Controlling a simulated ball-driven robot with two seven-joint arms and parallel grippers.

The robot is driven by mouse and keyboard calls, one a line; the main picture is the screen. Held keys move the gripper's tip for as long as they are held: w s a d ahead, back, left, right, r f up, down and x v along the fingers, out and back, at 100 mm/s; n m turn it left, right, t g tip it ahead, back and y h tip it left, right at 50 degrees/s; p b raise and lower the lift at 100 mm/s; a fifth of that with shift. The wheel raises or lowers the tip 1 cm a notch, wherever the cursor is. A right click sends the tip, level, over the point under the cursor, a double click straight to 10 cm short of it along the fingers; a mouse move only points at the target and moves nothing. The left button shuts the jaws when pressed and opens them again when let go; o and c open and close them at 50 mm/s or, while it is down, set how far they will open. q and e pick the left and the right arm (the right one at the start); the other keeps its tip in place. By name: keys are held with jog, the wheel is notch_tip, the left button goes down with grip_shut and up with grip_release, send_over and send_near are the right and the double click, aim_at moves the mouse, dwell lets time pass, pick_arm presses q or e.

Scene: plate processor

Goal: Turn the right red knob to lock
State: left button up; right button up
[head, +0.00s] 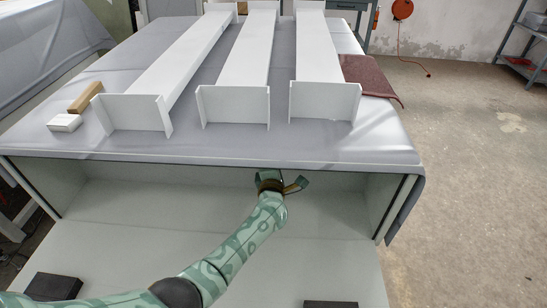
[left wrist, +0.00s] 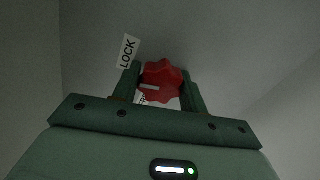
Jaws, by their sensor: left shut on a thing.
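In the left wrist view a red lobed knob (left wrist: 163,78) sits on a grey surface, with a pale bar on its left part. My left gripper (left wrist: 160,88) is shut on the knob, one finger on each side. A white LOCK label (left wrist: 128,52) is tilted up and left of the knob. Another label is mostly hidden below the knob. In the head view my left arm reaches into the recess under the tabletop, and its wrist (head: 270,187) is near the tabletop's underside. The knob and fingertips are hidden there. My right gripper is not in view.
The grey-covered table (head: 240,150) has its front edge above my left wrist. Three white beams (head: 325,70) lie on top, with a wooden block (head: 86,98), a small white box (head: 64,123) and a dark red cloth (head: 368,75). The floor at the right is clear.

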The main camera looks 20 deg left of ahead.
pick_arm(q)
jog(key=shift+m, duration=0.9)
jog(key=shift+p, duration=0.3)
jog(key=shift+f+m, duration=0.1)
jog(key=shift+m, duration=0.3)
jog(key=o, duration=1)
jog(key=shift+c, duration=0.2)
